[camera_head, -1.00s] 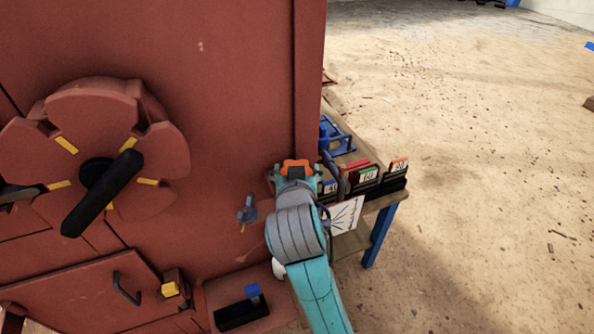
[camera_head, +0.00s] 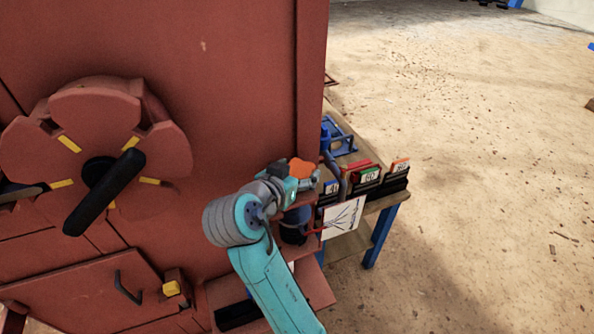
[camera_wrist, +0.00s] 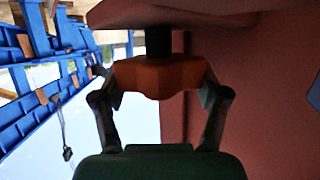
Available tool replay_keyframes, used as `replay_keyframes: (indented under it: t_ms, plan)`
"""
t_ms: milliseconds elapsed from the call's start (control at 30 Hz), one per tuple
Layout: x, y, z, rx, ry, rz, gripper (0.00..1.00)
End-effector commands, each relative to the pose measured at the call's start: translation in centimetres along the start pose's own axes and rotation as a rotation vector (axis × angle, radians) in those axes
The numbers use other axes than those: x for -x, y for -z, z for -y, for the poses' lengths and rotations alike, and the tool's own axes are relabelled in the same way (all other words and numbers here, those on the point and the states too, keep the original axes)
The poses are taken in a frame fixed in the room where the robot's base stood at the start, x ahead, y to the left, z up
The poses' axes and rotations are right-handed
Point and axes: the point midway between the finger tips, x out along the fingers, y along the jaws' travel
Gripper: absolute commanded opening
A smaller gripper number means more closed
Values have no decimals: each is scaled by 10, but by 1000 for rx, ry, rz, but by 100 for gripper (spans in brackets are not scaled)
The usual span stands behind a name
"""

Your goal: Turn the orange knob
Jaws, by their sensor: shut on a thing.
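The orange knob (camera_head: 301,168) is near the right edge of the red machine, in the head view. It also shows in the wrist view (camera_wrist: 158,76), on a dark shaft under a red surface. My gripper (camera_head: 290,172) is shut on the knob, with one finger on each side of it in the wrist view (camera_wrist: 160,90). The far side of the knob is hidden.
The red machine (camera_head: 230,90) fills the left, with a large black-handled wheel (camera_head: 105,190) on its face. A wooden bench (camera_head: 375,203) at the right carries several coloured cards, dark holders and a blue fixture (camera_head: 338,140). The sandy floor beyond is open.

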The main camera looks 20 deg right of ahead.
Motion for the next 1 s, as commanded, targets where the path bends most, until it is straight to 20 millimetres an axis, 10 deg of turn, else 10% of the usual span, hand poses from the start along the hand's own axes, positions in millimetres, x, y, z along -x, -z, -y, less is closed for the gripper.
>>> replay_keyframes:
  t_ms: [233, 267, 367, 1000]
  plan:
    - [-1, -1, 0, 3, 0, 3, 38]
    - [-1, -1, 0, 3, 0, 3, 76]
    - [-1, -1, 0, 3, 0, 3, 98]
    - [36, 0, 1, 2, 6, 0, 98]
